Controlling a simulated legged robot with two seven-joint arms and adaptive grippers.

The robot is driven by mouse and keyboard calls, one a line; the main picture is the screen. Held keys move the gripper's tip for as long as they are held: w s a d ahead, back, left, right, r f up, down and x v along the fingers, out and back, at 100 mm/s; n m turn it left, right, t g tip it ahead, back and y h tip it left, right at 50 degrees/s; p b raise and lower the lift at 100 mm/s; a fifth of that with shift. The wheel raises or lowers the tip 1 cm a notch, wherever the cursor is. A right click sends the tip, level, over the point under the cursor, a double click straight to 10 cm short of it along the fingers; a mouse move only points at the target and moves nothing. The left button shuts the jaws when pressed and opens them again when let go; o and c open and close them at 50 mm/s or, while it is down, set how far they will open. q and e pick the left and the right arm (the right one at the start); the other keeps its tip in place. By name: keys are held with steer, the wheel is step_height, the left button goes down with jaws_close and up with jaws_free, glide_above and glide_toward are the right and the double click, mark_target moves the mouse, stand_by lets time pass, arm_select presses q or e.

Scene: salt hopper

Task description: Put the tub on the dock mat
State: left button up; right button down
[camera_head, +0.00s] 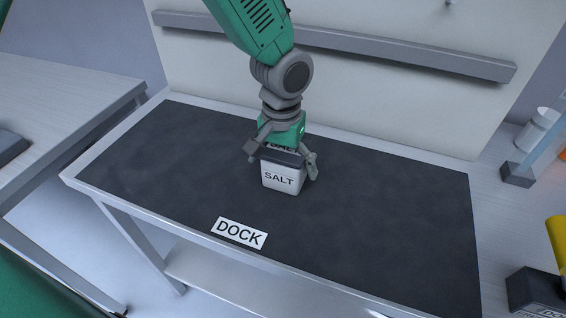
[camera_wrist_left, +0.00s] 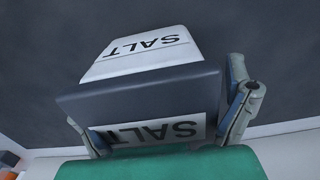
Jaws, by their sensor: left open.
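The tub, white with a dark lid and marked SALT (camera_head: 283,178), stands upright on the dark dock mat (camera_head: 390,225). It also shows in the left wrist view (camera_wrist_left: 145,52), with a second SALT label on its lid. My left gripper (camera_head: 282,160) is above the tub, with its fingers open on either side of the lid. In the left wrist view the right finger is close beside the lid; I cannot tell whether it touches. The white DOCK label (camera_head: 239,233) lies at the mat's front edge. My right gripper is not in view.
A grey rail (camera_head: 400,55) runs along the panel behind the mat. A white cylinder (camera_head: 537,130) and a dark block (camera_head: 517,174) stand to the right. A dark box (camera_head: 536,292) is at the lower right. Another table (camera_head: 60,110) is at the left. The mat around the tub is clear.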

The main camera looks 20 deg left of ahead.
arm_select(q)
step_height(320, 180, up, 12)
steer(key=shift+r+p, duration=0.15)
steer(key=shift+p, duration=0.7)
steer(key=shift+d, duration=0.1)
steer(key=shift+r, duration=0.1)
